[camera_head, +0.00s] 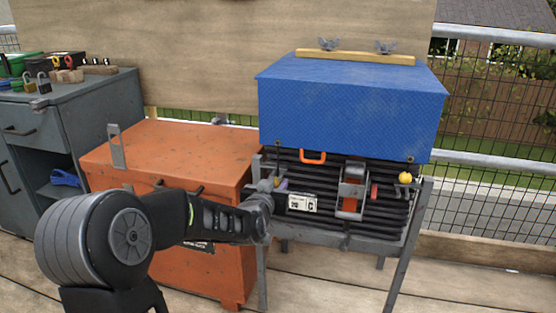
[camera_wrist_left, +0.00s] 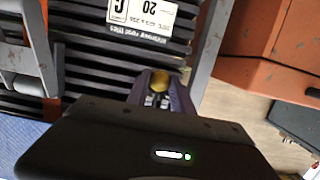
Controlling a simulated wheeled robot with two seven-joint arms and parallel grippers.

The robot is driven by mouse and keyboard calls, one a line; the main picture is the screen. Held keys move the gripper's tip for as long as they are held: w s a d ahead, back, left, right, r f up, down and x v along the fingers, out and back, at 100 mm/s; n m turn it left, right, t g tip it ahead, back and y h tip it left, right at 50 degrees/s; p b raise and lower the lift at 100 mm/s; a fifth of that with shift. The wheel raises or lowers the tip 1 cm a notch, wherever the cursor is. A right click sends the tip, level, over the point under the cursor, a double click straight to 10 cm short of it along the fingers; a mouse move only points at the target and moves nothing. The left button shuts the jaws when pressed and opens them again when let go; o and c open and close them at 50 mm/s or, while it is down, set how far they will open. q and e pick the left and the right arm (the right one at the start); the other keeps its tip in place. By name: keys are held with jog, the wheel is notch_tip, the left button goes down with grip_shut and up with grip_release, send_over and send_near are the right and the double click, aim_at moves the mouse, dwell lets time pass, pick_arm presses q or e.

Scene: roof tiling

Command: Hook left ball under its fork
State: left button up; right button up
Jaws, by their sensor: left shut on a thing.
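In the wrist view a yellow ball (camera_wrist_left: 160,82) sits between the fingertips of my left gripper (camera_wrist_left: 160,90), which is shut on it. In the head view my left gripper (camera_head: 276,185) is at the left front of the tile stack, beside the stand's left post; it hides the left ball there. A dark cord (camera_head: 277,148) comes down from the blue cover's (camera_head: 350,105) lower left edge towards the gripper. I cannot make out the left fork. A second yellow ball (camera_head: 405,178) is at the right front of the stack. My right gripper is not in view.
The dark tiles (camera_head: 385,215) with a white label (camera_head: 302,203) rest on a grey metal stand (camera_head: 405,245). An orange chest (camera_head: 215,270) stands close on the left, behind my arm. An orange handle (camera_head: 313,157) and a strap ratchet (camera_head: 352,190) are on the stack's front.

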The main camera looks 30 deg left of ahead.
pick_arm(q)
jog(key=shift+r, duration=0.1)
dwell(0.4)
jog(key=o, duration=1)
jog(key=shift+o, duration=0.6)
jog(key=o, duration=0.4)
jog(key=shift+s, duration=0.1)
jog(key=s+d+f+b, duration=0.1)
jog(key=s+d, duration=0.1)
jog(key=s, duration=0.4)
jog(key=shift+s+d, duration=0.15)
